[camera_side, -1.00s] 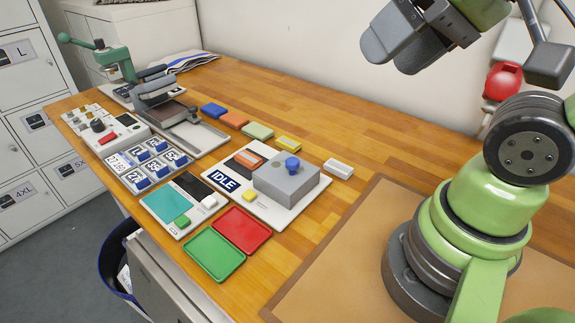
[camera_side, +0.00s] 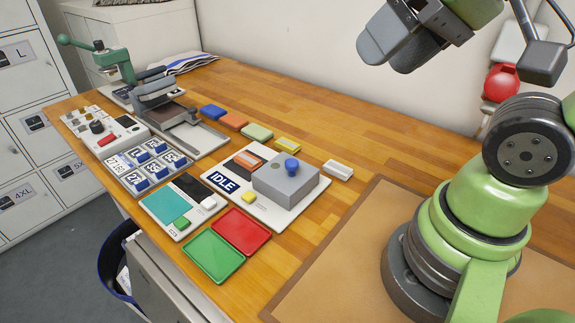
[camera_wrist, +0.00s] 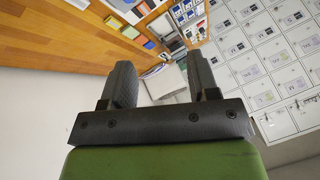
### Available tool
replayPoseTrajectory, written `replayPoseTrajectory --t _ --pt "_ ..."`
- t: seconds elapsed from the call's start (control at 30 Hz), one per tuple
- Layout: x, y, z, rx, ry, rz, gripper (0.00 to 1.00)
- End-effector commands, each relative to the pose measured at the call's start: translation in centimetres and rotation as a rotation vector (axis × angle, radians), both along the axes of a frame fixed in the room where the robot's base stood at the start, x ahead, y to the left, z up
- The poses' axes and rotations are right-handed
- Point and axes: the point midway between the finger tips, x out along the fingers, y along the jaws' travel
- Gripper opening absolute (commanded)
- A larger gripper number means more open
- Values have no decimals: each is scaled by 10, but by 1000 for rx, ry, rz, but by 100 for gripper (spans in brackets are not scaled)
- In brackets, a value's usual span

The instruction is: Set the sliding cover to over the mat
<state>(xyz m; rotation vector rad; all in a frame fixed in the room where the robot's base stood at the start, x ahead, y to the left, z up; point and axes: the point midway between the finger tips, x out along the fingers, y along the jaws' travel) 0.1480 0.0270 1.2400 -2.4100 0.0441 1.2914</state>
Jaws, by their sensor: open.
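The sliding cover (camera_side: 285,186) is a grey box with a blue knob (camera_side: 292,166) on top. It sits at the right part of a white board whose display (camera_side: 223,181) reads IDLE. The dark mat (camera_side: 233,167) lies on the same board, to the left of the cover, with an orange block (camera_side: 248,159) on it. The cover is beside the mat; its far edge is partly hidden. My gripper (camera_side: 405,45) is high at the upper right, far from the cover, open and empty. Its two dark fingers stand apart in the wrist view (camera_wrist: 161,82).
Red (camera_side: 241,231) and green (camera_side: 213,256) trays lie in front of the board. Blue, orange, green and yellow blocks line up behind it, and a white block (camera_side: 338,169) lies to its right. A green-handled press (camera_side: 118,65) stands at the far left. The back right tabletop is clear.

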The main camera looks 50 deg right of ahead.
Motion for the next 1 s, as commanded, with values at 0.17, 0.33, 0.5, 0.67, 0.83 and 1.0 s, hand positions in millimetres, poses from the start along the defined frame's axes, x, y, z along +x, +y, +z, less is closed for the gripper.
replayPoseTrajectory --t 0.17,0.33,0.5,0.67,0.83,1.0 --pt "32 -5 -6 -125 89 146 55" --pt "76 -13 -28 -280 204 387 55" --pt "117 -21 -67 -395 317 653 55" --pt "144 -27 -110 -461 400 885 55" --pt "155 -31 -140 -487 443 1034 55" --pt "157 -32 -153 -491 456 1076 55"
